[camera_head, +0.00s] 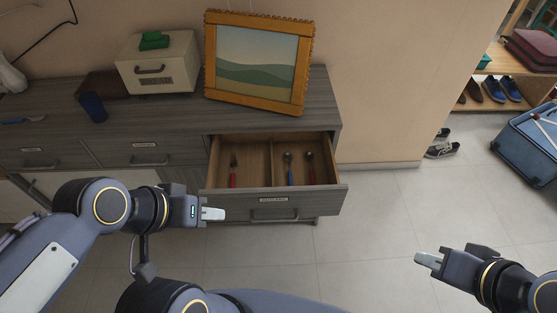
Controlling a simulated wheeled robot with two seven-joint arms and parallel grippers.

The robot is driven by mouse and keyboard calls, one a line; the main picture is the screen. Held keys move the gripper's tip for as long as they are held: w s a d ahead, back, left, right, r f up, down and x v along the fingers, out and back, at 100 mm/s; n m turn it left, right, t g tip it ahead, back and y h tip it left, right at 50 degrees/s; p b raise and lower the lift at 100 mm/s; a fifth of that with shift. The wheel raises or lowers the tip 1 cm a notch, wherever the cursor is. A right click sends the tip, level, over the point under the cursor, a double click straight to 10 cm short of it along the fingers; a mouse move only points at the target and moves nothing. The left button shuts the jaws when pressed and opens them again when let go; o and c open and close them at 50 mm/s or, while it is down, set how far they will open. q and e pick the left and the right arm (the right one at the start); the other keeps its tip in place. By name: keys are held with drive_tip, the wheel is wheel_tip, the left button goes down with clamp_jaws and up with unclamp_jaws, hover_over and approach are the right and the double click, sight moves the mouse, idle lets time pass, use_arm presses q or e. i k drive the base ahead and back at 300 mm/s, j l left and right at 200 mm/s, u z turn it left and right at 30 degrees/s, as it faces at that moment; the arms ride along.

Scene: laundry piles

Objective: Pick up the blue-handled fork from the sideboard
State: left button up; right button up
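The sideboard (190,112) is dark grey wood and stands against the wall. A small blue-handled utensil (14,121) lies on its top at the far left; its grey end, toward the right, is too small to tell clearly as a fork. My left gripper (213,214) is in front of the open drawer's left front corner, well to the right of this utensil and apart from it. My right gripper (428,260) is over the floor at right, far from the sideboard. Both are seen side-on with pale fingertips, nothing visible in them; their opening is hard to judge.
The open drawer (270,208) holds a red-handled fork (233,174), a blue-handled spoon (289,170) and a red-handled utensil (310,168). A blue cup (94,107), a cream box (160,62) and a framed picture (256,55) stand on top. Floor at right is mostly clear.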

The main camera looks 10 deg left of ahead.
sight(34, 120)
drive_tip(key=u, duration=1.15)
drive_tip(key=i+j+u, duration=0.3)
drive_tip(key=j+u, duration=0.15)
drive_tip(key=i+j+u, duration=0.45)
drive_tip(key=i+u, duration=0.3)
drive_tip(key=i, duration=0.3)
drive_tip(key=i+u, duration=0.35)
drive_tip(key=i, duration=0.2)
drive_tip(key=i+l+u, duration=0.3)
drive_tip(key=i, duration=0.25)
